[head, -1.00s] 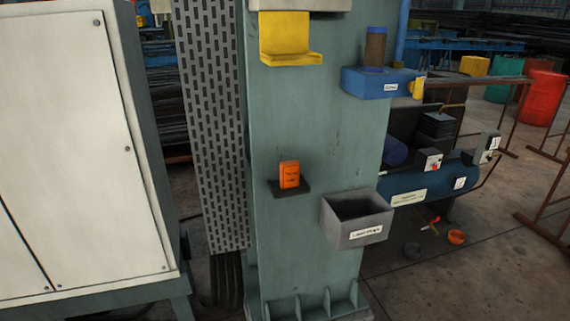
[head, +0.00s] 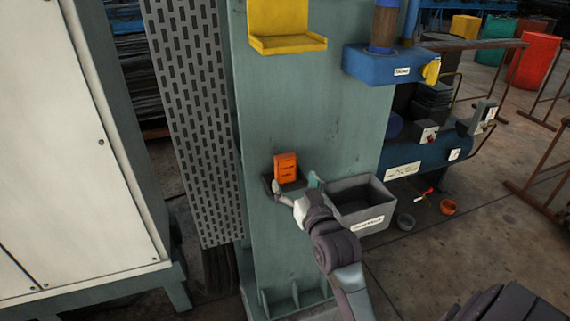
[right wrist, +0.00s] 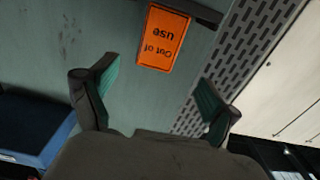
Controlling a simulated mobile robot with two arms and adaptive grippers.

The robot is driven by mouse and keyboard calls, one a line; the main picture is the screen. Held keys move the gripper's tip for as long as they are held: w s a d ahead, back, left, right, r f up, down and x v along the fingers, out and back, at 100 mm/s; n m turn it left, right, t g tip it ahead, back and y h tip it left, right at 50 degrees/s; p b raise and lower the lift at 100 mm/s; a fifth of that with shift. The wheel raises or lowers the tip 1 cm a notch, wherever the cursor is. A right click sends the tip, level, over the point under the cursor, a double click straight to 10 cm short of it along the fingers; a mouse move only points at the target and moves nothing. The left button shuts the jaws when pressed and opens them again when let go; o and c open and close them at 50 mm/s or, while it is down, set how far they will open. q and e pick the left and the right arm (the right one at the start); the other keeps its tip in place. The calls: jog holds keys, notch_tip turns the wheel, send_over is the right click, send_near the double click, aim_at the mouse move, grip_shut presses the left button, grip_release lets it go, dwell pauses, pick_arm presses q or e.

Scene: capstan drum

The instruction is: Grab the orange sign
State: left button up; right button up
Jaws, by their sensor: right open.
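The orange sign (head: 286,168) stands upright on a small dark shelf (head: 268,184) fixed to the green column. In the right wrist view the sign (right wrist: 163,38) appears upside down, reading "Out of use", beyond and between my fingertips. My right gripper (head: 296,189) is open and empty, just in front of and slightly below the sign, not visibly touching it. In the right wrist view its two green-padded fingers (right wrist: 152,82) are spread wide. My left gripper is not in view.
A grey open bin (head: 361,202) is mounted right of the shelf, close to my right gripper. A yellow holder (head: 287,40) and a blue holder (head: 385,68) are above. A perforated panel (head: 190,120) and white cabinet (head: 75,150) stand left.

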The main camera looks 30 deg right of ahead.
aim_at(287, 164)
jog(key=x, duration=0.3)
jog(key=shift+w+d+f, duration=0.1)
jog(key=shift+w+d, duration=0.05)
jog(key=shift+w, duration=0.1)
jog(key=shift+w+p, duration=0.2)
jog(key=shift+p, duration=0.3)
jog(key=x, duration=0.1)
jog(key=p+x, duration=0.1)
jog(key=x, duration=0.1)
jog(key=p+x, duration=0.1)
jog(key=shift+w+d+r, duration=0.1)
jog(key=shift+d+r, duration=0.15)
jog(key=shift+w+f, duration=0.1)
jog(key=shift+w, duration=0.1)
jog(key=shift+s, duration=0.15)
jog(key=c, duration=1.2)
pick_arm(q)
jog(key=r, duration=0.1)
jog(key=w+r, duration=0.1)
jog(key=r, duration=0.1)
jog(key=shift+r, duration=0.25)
pick_arm(e)
jog(key=shift+c, duration=0.6)
